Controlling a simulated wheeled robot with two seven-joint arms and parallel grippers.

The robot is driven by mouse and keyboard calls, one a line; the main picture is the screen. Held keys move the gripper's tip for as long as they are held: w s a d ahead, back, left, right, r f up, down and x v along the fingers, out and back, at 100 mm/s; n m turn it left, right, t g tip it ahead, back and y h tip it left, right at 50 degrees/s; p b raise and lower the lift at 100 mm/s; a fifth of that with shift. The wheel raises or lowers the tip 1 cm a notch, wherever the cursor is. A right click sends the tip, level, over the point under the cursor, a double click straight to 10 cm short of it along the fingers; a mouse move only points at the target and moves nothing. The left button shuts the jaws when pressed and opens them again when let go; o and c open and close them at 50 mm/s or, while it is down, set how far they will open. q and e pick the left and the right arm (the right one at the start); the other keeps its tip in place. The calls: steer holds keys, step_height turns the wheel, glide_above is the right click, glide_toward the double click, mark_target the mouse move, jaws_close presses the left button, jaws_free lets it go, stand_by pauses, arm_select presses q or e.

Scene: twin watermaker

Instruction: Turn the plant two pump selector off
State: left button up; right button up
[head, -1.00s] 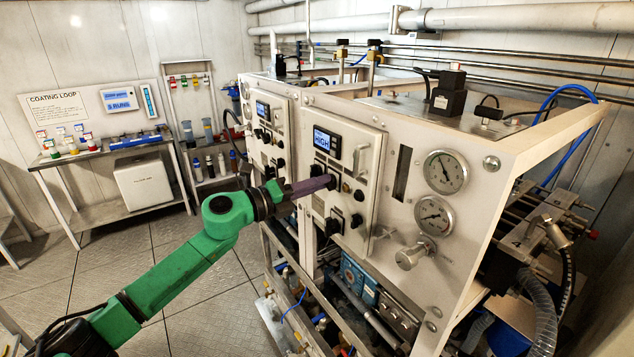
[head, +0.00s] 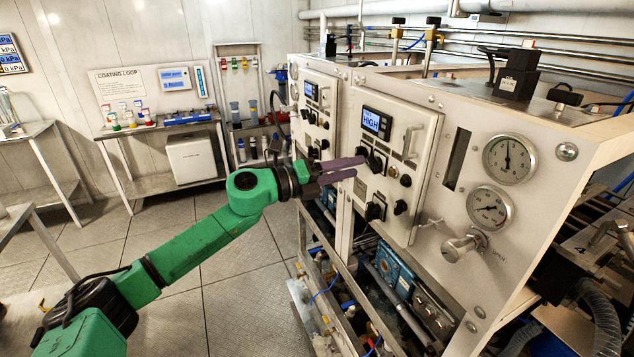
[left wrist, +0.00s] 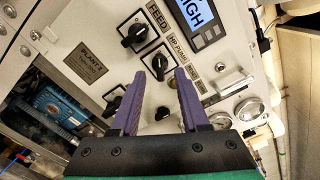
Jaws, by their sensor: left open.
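The plant two panel (head: 415,215) is the nearer white panel, with a lit display (head: 376,122) reading HIGH. In the left wrist view, a "PLANT 2" plate (left wrist: 87,62) sits beside several black selectors. The selector by the "HP PUMP" label (left wrist: 158,65) appears between the fingertips. It also shows in the head view (head: 375,162), just beyond the fingers. The FEED selector (left wrist: 135,30) is beside it. My left gripper (head: 360,167) is open and empty, its purple fingers pointing at the panel. Contact cannot be told. My right gripper is not in view.
A panel handle (head: 411,141), two gauges (head: 510,160) and a valve knob (head: 460,246) are to the right. Lower black knobs (head: 376,209) sit below the fingers. A second panel (head: 316,125) stands to the left. The floor (head: 200,270) around my arm is clear.

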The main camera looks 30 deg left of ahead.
arm_select(q)
steer(key=b+v, duration=0.8)
steer(key=v, duration=0.3)
steer(key=shift+b, duration=0.35)
